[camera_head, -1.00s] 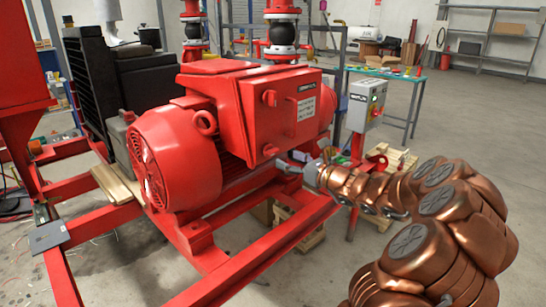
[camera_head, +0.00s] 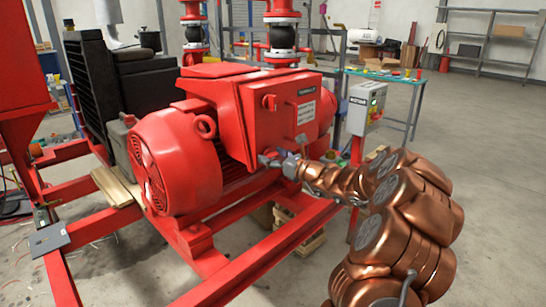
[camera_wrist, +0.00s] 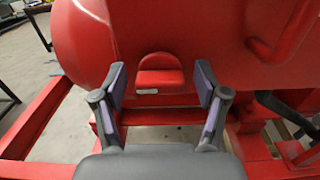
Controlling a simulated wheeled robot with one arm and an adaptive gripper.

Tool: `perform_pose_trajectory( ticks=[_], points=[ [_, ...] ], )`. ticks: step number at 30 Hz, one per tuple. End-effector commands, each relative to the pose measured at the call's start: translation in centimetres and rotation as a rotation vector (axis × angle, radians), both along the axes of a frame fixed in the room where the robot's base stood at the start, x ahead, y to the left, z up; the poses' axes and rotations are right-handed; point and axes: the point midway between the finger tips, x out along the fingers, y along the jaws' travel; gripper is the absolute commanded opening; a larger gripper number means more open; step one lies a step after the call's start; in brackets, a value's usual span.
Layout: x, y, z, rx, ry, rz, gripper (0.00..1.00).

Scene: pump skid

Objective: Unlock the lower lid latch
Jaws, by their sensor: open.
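The red box on the pump motor has a lid (camera_head: 290,115) with a red upper latch (camera_head: 269,102) and a white label. The lower latch cannot be told apart in the head view, where my gripper covers the lid's lower left corner. My gripper (camera_head: 267,159) is at that corner, pointing left; contact cannot be told. In the wrist view my gripper (camera_wrist: 161,80) is open, its two fingers spread. A rounded red tab (camera_wrist: 160,72) shows between and beyond the fingers; whether it is the lower latch is unclear.
The large red motor (camera_head: 175,160) stands left of my gripper. Red frame rails (camera_head: 270,250) run below. A grey control box (camera_head: 365,108) on a post stands right of the lid. A curved red bar (camera_wrist: 285,40) is at upper right in the wrist view.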

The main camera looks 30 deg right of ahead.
Motion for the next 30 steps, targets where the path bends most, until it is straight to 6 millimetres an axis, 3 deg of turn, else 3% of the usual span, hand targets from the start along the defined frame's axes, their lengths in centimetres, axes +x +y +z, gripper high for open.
perform_pose_trajectory(
  ticks=[2, 18, 30],
  points=[
    [-0.02, 0.0, -0.01, 0.0, 0.0, 0.0, 0.71],
    [-0.03, 0.0, 0.0, 0.0, 0.0, 0.0, 0.15],
    [0.0, 0.09, -0.17, -0.071, -0.021, 0.001, 0.13]
  ],
)
